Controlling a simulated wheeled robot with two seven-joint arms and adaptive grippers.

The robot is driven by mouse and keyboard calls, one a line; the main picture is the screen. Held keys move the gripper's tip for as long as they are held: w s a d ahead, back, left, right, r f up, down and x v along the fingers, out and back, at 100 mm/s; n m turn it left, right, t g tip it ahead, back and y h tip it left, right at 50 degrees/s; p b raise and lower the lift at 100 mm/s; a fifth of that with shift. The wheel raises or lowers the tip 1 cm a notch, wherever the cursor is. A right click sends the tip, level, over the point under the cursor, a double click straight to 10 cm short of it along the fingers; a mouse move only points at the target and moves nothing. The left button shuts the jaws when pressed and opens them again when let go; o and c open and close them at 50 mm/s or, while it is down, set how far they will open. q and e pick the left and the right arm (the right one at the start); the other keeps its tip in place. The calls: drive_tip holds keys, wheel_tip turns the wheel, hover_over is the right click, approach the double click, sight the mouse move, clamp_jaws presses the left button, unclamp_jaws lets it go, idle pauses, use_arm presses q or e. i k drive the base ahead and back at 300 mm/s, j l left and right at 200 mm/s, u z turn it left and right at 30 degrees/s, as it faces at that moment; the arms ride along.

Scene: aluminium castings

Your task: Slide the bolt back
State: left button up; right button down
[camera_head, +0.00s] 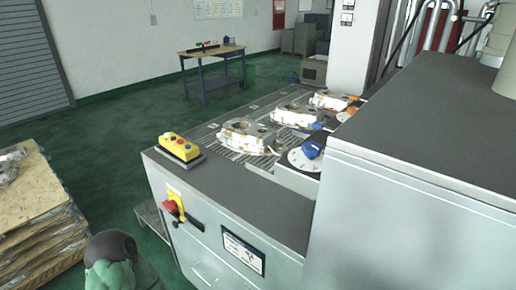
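A fitting that looks like the bolt (174,208) is on the front face of the grey machine cabinet (165,184). It has a red knob, a yellow part and a dark bar reaching to the right. It is small in the view, so I cannot tell its exact slide position. Neither of my grippers shows in the head view, and nothing is seen touching the bolt.
A yellow button box (180,147) sits on the cabinet top above the bolt. Castings (248,135) lie on the slatted bed behind, beside a blue-knobbed dial (305,158). A tall grey housing (415,215) blocks the right. A pallet stack (40,205) stands at left.

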sight(182, 218)
drive_tip(key=k+j, duration=0.75)
drive_tip(key=j, duration=0.15)
